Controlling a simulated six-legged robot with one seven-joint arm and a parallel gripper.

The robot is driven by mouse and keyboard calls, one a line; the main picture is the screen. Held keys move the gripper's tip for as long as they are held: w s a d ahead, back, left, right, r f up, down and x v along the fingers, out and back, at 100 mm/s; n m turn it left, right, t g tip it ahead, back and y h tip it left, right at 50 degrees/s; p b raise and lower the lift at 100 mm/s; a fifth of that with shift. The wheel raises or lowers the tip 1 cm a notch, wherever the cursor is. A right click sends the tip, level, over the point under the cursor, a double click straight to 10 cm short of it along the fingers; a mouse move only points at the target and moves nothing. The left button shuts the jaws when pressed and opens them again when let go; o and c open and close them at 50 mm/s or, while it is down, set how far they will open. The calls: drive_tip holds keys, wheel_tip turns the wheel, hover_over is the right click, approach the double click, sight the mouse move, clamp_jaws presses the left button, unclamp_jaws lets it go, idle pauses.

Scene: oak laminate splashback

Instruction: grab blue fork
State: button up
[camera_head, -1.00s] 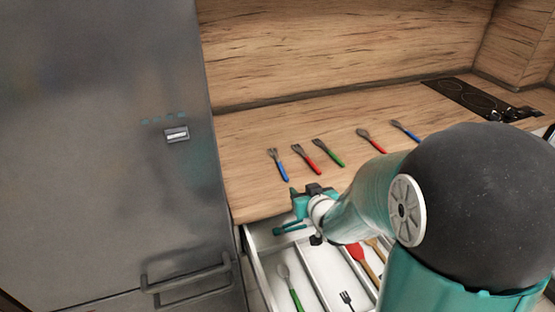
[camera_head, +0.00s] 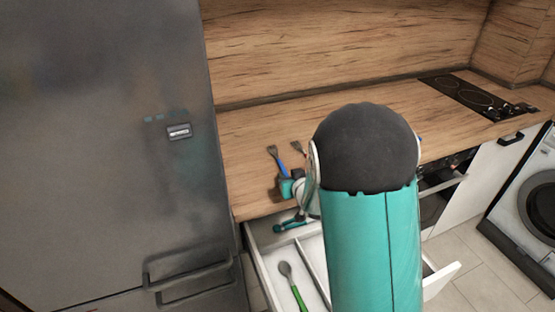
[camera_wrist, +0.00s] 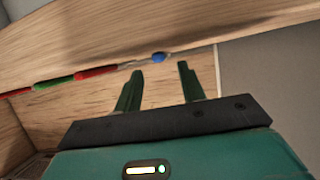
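The blue fork (camera_head: 283,168) lies on the wooden countertop at the back left of the open drawer in the head view, tines away from me. My gripper (camera_head: 288,187) is at the near end of its handle and hides part of it. In the wrist view the rounded blue handle end (camera_wrist: 158,57) shows just beyond and between the fingertips of my gripper (camera_wrist: 160,68). The fingers are apart and hold nothing. I cannot tell whether they touch the fork.
Red (camera_wrist: 97,72) and green (camera_wrist: 53,83) handles lie in a row left of the fork in the wrist view. Below the counter is an open white drawer (camera_head: 262,268) with a green-handled spoon (camera_head: 292,285). A grey fridge (camera_head: 105,130) stands close on the left. My arm hides much of the counter.

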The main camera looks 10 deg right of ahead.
sight(284, 170)
drive_tip(key=x, duration=0.3)
drive_tip(key=shift+w, duration=0.1)
clamp_jaws()
drive_tip(key=shift+a, duration=0.1)
